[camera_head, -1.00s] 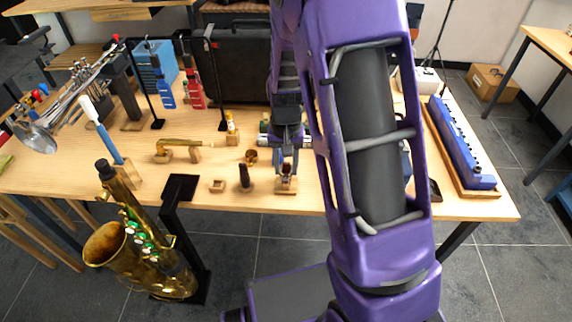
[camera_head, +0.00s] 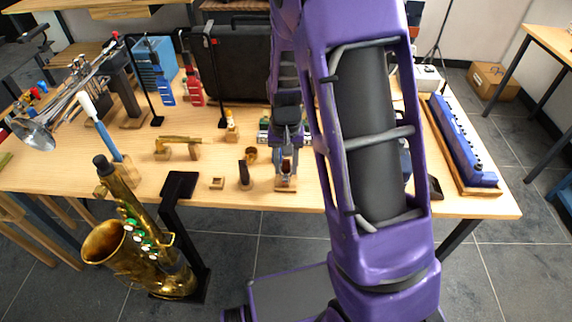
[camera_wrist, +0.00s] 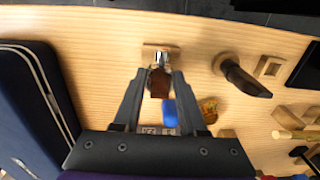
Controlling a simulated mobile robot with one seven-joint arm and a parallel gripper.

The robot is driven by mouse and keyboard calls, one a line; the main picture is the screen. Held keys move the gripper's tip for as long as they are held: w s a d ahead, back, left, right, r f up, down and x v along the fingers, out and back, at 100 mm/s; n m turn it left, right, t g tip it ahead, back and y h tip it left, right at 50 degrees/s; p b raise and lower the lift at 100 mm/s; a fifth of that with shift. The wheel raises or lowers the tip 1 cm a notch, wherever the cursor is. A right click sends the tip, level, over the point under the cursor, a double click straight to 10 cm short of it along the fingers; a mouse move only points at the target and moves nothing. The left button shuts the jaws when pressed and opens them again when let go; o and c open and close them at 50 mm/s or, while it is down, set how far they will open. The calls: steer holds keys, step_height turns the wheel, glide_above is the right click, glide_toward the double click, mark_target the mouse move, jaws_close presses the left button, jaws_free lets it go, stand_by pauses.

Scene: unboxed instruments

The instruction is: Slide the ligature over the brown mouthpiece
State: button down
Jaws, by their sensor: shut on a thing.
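The brown mouthpiece (camera_wrist: 160,83) shows between my fingers in the wrist view, above a small wooden block (camera_wrist: 149,51). In the head view the mouthpiece (camera_head: 286,167) stands over its block (camera_head: 286,185) near the table's front edge. The silver ligature (camera_wrist: 161,59) is at my fingertips, close against the mouthpiece and beyond its brown part from the wrist camera. My gripper (camera_wrist: 161,70) is shut on the ligature; it also shows in the head view (camera_head: 286,155). The fingers partly hide the contact, so I cannot tell how far the ligature surrounds the mouthpiece.
A blue object (camera_wrist: 170,112) shows below my fingers. A saxophone (camera_head: 140,250) stands before the table.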

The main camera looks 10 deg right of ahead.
steer(key=shift+c, duration=1.9)
jaws_free()
steer(key=shift+r, duration=0.1)
steer(key=shift+c, duration=0.3)
steer(key=shift+r+p, duration=2.3)
steer(key=shift+r, duration=0.6)
